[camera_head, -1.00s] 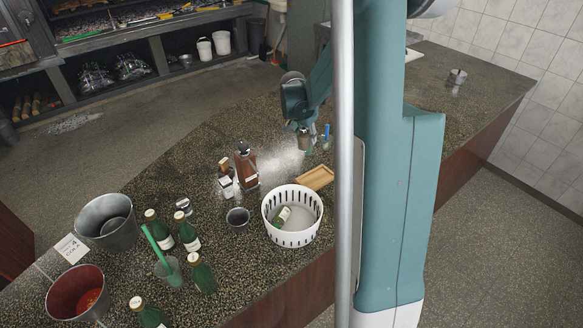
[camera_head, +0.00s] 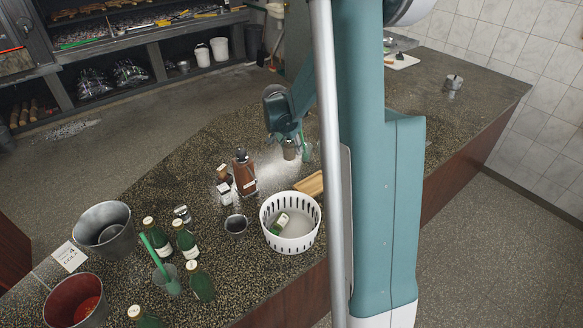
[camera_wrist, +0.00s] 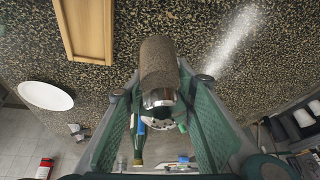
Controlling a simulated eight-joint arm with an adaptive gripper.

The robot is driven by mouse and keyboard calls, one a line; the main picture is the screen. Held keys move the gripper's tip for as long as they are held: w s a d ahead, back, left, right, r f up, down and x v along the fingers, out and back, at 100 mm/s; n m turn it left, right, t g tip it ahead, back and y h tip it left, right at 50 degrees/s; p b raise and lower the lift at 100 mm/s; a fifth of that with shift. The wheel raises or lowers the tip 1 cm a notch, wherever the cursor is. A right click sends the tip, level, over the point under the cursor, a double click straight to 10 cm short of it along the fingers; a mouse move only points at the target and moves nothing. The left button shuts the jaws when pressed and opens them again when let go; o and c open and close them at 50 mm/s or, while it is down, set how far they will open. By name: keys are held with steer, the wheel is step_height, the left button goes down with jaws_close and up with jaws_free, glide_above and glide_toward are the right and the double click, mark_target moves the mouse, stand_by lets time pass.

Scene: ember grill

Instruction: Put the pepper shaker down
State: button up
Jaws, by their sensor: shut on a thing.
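The pepper shaker (camera_wrist: 160,72), a speckled grey-brown cylinder with a shiny metal end, sits between the green pads of my gripper (camera_head: 296,143) in the wrist view. My gripper is shut on it. In the head view the pepper shaker (camera_head: 289,152) shows as a small grey-brown shape below the wrist, over the far part of the speckled counter (camera_head: 185,170). I cannot tell whether its base touches the counter.
A wooden tray (camera_head: 310,184) and a white slotted basket (camera_head: 290,243) lie nearer. Brown bottles (camera_head: 244,172) stand to the left; green bottles (camera_head: 186,240), metal buckets (camera_head: 105,226) and a small cup (camera_head: 236,225) are nearer left. White powder (camera_head: 268,172) covers counter beside the shaker.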

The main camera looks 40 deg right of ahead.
mark_target(287, 148)
steer(key=shift+f, duration=2.3)
steer(key=shift+f, duration=2.05)
steer(key=shift+f, duration=0.15)
steer(key=o, duration=1)
steer(key=shift+v, duration=6.15)
